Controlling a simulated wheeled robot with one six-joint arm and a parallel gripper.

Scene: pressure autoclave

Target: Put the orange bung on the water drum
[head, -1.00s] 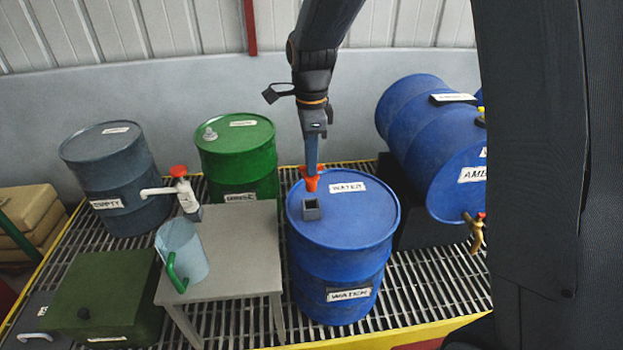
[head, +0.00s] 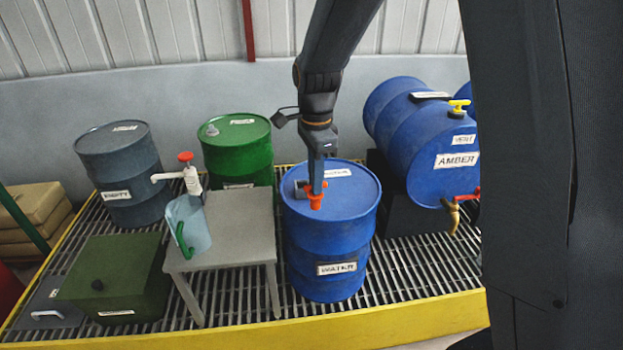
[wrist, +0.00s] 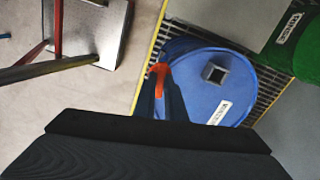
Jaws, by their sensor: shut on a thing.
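My gripper (head: 316,188) is shut on the orange bung (head: 315,201), which hangs tip-down over the top of the blue water drum (head: 335,240). The drum stands upright with a white label on its lid and another on its side. In the wrist view the bung (wrist: 158,74) shows between the fingers (wrist: 160,92), beside the drum's square dark opening (wrist: 214,73). The opening's collar (head: 300,188) shows partly behind my gripper in the head view. The bung appears apart from the opening; whether it touches the lid I cannot tell.
A grey table (head: 235,230) with a light-blue jug (head: 188,225) stands left of the drum. A green drum (head: 238,150) and grey drum (head: 120,170) are behind. The AMBER drum (head: 425,140) lies on its side at right. A yellow edge (head: 250,338) borders the grating.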

